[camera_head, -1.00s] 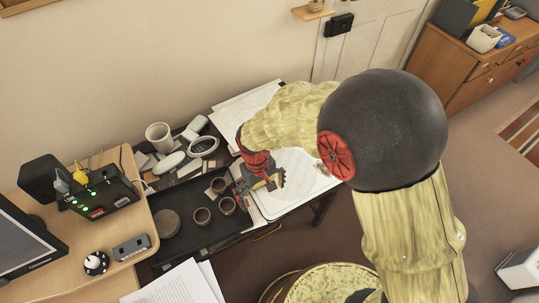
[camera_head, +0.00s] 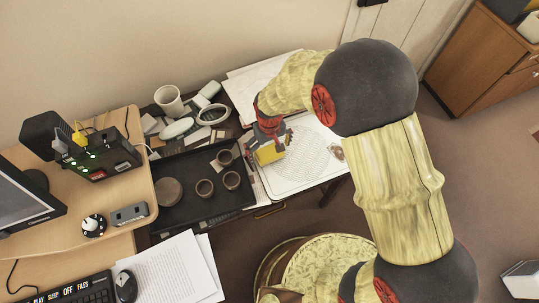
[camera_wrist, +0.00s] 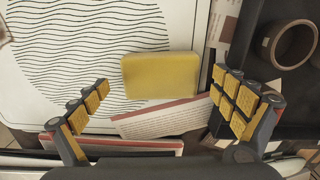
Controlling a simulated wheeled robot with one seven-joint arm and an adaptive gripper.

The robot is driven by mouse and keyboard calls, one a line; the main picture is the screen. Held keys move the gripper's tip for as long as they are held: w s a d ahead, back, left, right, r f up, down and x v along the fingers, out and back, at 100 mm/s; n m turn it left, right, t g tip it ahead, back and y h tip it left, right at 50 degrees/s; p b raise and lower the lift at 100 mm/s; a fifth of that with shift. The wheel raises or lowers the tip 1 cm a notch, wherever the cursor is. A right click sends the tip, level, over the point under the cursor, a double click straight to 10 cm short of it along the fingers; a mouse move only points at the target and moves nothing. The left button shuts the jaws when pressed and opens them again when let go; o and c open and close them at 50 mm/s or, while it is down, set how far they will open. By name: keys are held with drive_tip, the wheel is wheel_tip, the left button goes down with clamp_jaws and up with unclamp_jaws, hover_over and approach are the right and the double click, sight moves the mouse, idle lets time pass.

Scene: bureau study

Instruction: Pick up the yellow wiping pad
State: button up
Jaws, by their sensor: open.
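The yellow wiping pad (camera_wrist: 160,75) is a flat, rounded block in the wrist view. It lies near the edge of a white board with wavy black lines (camera_wrist: 60,45). My gripper (camera_wrist: 168,106) is open, with one finger to the left of the pad and the other to the right; nothing is between the fingertips in contact. In the head view my gripper (camera_head: 277,146) points down over the white board, and the pad (camera_head: 268,155) shows partly behind the fingers. I cannot tell the exact height of the fingers above the pad.
A dark tray (camera_head: 190,208) with several small brown cups lies left of the board; one cup (camera_wrist: 286,43) is near the right finger. A printed card (camera_wrist: 160,117) lies by the pad. A desk with electronics (camera_head: 100,155) stands at left.

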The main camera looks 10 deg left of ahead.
drive_tip(key=shift+f, duration=0.8)
drive_tip(key=shift+r, duration=0.1)
drive_tip(key=shift+c, duration=0.7)
drive_tip(key=c, duration=1)
drive_tip(key=shift+c, duration=0.2)
